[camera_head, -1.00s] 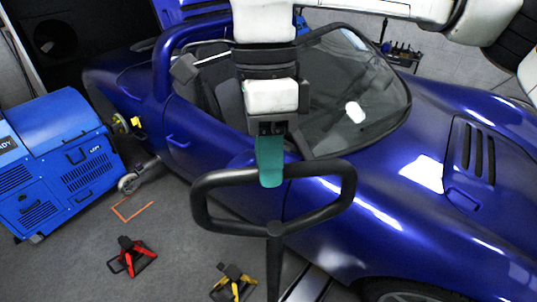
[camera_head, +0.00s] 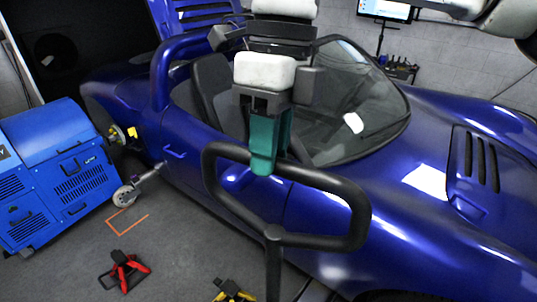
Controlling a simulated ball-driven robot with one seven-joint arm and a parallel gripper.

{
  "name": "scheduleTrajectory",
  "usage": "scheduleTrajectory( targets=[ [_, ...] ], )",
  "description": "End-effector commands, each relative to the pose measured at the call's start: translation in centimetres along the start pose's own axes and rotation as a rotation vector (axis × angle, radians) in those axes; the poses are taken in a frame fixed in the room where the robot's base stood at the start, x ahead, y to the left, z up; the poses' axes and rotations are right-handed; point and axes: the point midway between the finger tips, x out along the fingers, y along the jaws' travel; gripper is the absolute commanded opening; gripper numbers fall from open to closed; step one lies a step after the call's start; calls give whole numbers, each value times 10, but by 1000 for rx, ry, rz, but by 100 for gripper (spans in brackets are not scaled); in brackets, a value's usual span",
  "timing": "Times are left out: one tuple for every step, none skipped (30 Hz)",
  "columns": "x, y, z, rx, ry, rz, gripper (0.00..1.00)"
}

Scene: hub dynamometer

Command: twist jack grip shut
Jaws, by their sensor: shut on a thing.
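The jack grip is a black rounded loop handle (camera_head: 350,205) on a black upright shaft (camera_head: 273,265), in the middle of the head view in front of the blue car. The loop is tilted, its left end higher than its right. My gripper (camera_head: 263,165) comes down from above with teal fingers. It is shut on the upper bar of the loop, left of the loop's middle. The fingers hide a short piece of that bar. The foot of the shaft is out of view.
The blue car (camera_head: 400,130) stands close behind the handle. A blue dynamometer unit (camera_head: 60,180) is at the left. A red stand (camera_head: 123,270) and a yellow stand (camera_head: 232,291) are on the floor. Floor with an orange mark (camera_head: 125,222) is open at lower left.

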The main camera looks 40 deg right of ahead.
Motion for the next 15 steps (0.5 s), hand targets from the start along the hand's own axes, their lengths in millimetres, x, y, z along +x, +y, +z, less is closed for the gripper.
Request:
scheduleTrajectory(
  targets=[
    [1, -1, 0, 31, -10, -2, 0],
    [1, -2, 0, 49, -13, -1, 0],
    [1, -2, 0, 69, -17, -1, 0],
    [1, -2, 0, 84, -20, 0, 0],
    [0, -2, 0, 96, -23, 0, 0],
    [0, -2, 0, 112, -26, 0, 0],
    [0, -2, 0, 122, -28, -1, 0],
    [0, -2, 0, 131, -30, -1, 0],
    [0, -2, 0, 142, -32, -1, 0],
    [0, -2, 0, 149, -34, -1, 0],
    [-1, -2, 0, 155, -35, -1, 0],
    [-1, -2, 0, 161, -36, -1, 0],
    [-1, -2, 0, 165, -37, -1, 0],
    [-1, -2, 0, 169, -38, -1, 0],
    [-1, -2, 0, 172, -38, -1, 0]
  ],
)
